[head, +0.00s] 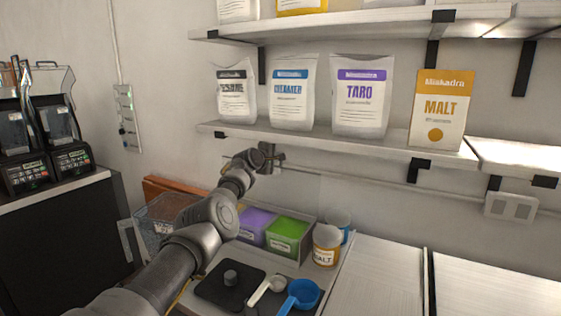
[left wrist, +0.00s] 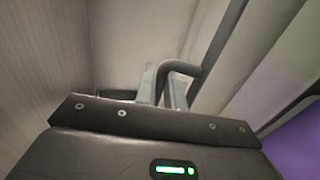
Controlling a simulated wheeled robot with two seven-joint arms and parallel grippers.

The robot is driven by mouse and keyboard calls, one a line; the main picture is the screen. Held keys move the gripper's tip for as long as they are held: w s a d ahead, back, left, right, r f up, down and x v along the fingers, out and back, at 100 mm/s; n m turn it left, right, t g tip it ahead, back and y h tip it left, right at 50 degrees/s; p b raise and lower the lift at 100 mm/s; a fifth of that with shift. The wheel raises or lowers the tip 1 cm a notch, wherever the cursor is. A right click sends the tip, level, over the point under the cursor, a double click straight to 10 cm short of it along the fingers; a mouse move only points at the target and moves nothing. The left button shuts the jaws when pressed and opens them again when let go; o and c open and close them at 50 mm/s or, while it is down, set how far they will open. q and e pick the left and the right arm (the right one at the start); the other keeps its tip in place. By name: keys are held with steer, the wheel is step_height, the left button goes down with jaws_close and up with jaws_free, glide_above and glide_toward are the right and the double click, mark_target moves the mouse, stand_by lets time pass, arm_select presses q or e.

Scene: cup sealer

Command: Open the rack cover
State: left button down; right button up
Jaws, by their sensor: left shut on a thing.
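The rack (head: 308,243) stands on the counter by the wall, with a purple container (head: 256,225) and a green container (head: 287,235) in it. My arm hides its left part. My left gripper (head: 270,157) is raised above and behind the rack, just below the front of the lower shelf. In the left wrist view its fingers (left wrist: 165,88) are shut on a grey bent bar, which looks like the handle of the rack cover (left wrist: 181,67). The cover's panel is hard to make out in the head view. Purple shows at the right of the wrist view.
The lower shelf (head: 310,142) holds several bags and a malt box (head: 441,108), close above my gripper. A malt cup (head: 326,246), a blue scoop (head: 301,295) and a black scale (head: 229,287) are near the rack. A wire basket (head: 158,220) is at left.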

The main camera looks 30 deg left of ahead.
arm_select(q)
steer(key=shift+w+d, duration=0.1)
steer(key=shift+w, duration=0.2)
steer(key=c, duration=1.6)
jaws_free()
steer(key=shift+c, duration=0.2)
arm_select(e)
steer(key=shift+s+f, duration=0.15)
steer(key=shift+s, duration=0.1)
arm_select(q)
steer(key=shift+s, duration=0.1)
arm_select(e)
steer(key=shift+f, duration=0.1)
